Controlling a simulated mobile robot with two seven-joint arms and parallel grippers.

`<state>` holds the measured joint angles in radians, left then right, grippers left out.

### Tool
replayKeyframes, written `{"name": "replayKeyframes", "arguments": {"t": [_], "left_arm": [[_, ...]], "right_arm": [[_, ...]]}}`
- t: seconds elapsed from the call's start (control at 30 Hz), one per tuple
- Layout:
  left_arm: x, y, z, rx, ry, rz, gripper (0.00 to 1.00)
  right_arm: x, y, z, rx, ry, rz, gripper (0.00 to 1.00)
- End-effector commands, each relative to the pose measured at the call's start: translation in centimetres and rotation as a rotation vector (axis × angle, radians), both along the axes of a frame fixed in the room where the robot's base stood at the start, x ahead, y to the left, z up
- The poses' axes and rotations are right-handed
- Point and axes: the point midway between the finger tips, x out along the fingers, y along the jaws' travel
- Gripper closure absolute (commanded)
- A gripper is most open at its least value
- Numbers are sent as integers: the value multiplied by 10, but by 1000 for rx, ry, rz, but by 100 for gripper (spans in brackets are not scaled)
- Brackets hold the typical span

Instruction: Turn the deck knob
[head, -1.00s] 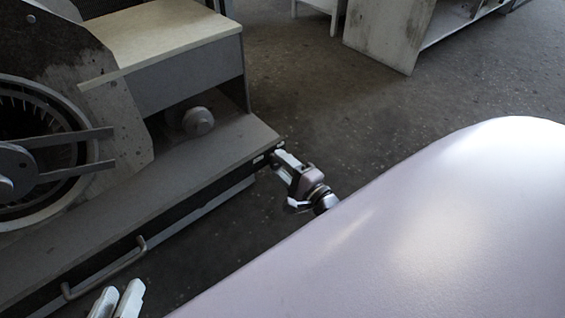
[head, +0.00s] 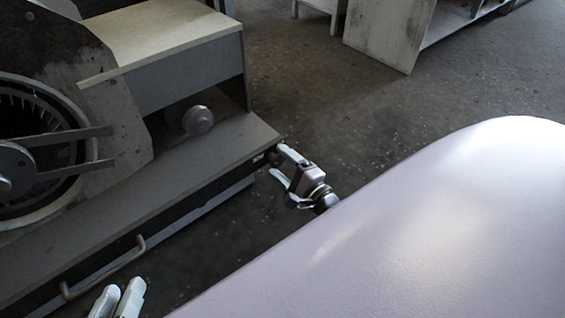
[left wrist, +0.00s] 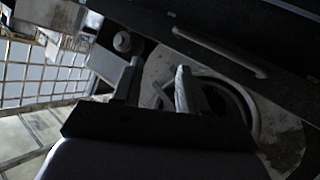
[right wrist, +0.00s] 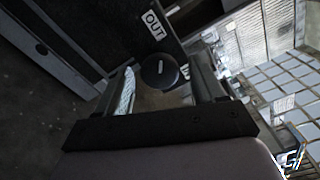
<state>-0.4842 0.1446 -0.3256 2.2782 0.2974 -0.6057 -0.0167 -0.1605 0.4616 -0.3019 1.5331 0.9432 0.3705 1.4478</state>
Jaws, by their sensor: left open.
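A round black knob (right wrist: 160,70) with a white line on its face shows in the right wrist view, between the fingertips of my right gripper (right wrist: 163,88). The fingers are apart, with a gap visible on either side of the knob. In the head view my right gripper (head: 282,165) is at the right front corner of the machine's deck (head: 235,138), where the knob is mostly hidden. My left gripper (head: 117,301) is open and empty at the bottom left, in front of the deck's handle. The left wrist view also shows its spread fingers (left wrist: 158,85).
The blower housing (head: 90,60) with its round opening stands on the deck at left. A grey round part (head: 198,120) sits under the box (head: 185,70). A bar handle (head: 105,268) projects from the deck front. An OUT label (right wrist: 153,23) shows near the knob.

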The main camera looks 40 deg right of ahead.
Motion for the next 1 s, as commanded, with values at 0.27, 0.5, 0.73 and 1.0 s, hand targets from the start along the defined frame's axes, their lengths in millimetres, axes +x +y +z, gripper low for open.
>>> {"name": "replayKeyframes", "arguments": {"t": [0.27, 0.5, 0.73, 1.0], "left_arm": [[1, 1, 1, 5, 0, 3, 57], [2, 7, 6, 40, -9, 15, 57], [-1, 12, 4, 73, -6, 27, 57], [-4, 13, 0, 82, 3, 30, 57]], "right_arm": [[-5, -1, 0, -1, 2, 0, 31], [-37, -3, 1, -2, 4, 1, 31], [-65, -5, 0, 0, 2, 1, 31], [-72, -6, 0, -1, -1, 1, 31]]}}
